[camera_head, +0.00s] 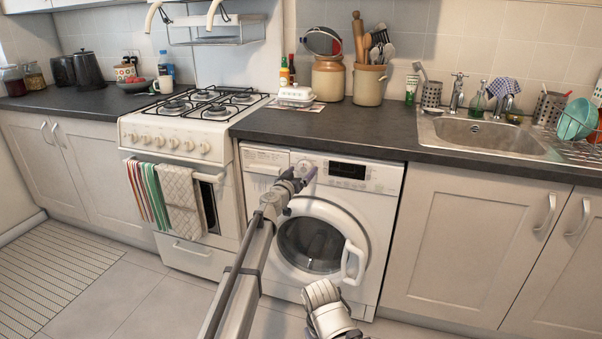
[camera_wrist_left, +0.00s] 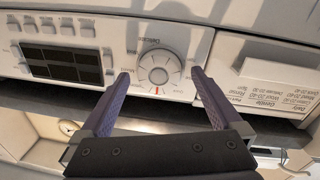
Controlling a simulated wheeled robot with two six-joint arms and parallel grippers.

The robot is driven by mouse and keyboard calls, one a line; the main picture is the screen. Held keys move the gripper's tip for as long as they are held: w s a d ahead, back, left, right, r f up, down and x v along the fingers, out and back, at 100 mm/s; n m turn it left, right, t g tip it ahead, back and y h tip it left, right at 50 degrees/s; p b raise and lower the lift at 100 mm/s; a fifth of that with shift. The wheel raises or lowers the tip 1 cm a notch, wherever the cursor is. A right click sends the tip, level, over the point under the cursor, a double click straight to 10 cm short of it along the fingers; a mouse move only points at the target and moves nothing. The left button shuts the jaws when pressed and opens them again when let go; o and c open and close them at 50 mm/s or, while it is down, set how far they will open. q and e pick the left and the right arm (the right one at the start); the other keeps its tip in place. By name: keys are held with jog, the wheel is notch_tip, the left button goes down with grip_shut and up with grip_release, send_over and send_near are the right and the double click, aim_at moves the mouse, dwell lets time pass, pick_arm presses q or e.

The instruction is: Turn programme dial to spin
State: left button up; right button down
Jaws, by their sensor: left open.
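The white washing machine (camera_head: 376,210) stands under the dark counter. Its round programme dial (camera_wrist_left: 158,68) is on the front panel, with printed labels around it and a red mark at its rim in the left wrist view. In the head view the dial is partly hidden by my gripper. My left gripper (camera_head: 299,178) is open in front of the panel. In the left wrist view its two purple-grey fingers (camera_wrist_left: 160,74) stand on either side of the dial, with gaps between; I cannot tell how far their tips are from the panel. My right gripper's fingers do not show.
The detergent drawer (camera_head: 264,158) and dark display (camera_head: 348,171) flank the dial. The round door (camera_head: 310,243) with its white handle (camera_head: 353,262) is below. The counter edge overhangs above. A cooker (camera_head: 180,140) stands left, cabinets (camera_head: 455,235) right. A white part of my body shows below.

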pick_arm(q)
jog(key=c, duration=1.4)
jog(key=shift+o, duration=0.2)
jog(key=shift+n, duration=0.3)
jog(key=n+b, duration=0.1)
jog(key=n, duration=0.4)
jog(key=shift+f+n+t, duration=0.15)
jog(key=shift+n+t, duration=0.15)
jog(key=n+b, duration=0.1)
jog(key=n, duration=0.5)
jog(key=shift+f+n+y, duration=0.1)
jog(key=shift+n+y, duration=0.2)
jog(key=shift+n, duration=0.1)
jog(key=n, duration=0.6)
jog(key=shift+d+t+y, duration=0.1)
jog(key=shift+t+y, duration=0.2)
jog(key=shift+t, duration=0.1)
jog(key=n, duration=0.6)
jog(key=shift+y, duration=0.3)
jog(key=shift+d+n, duration=0.1)
jog(key=shift+n, duration=0.3)
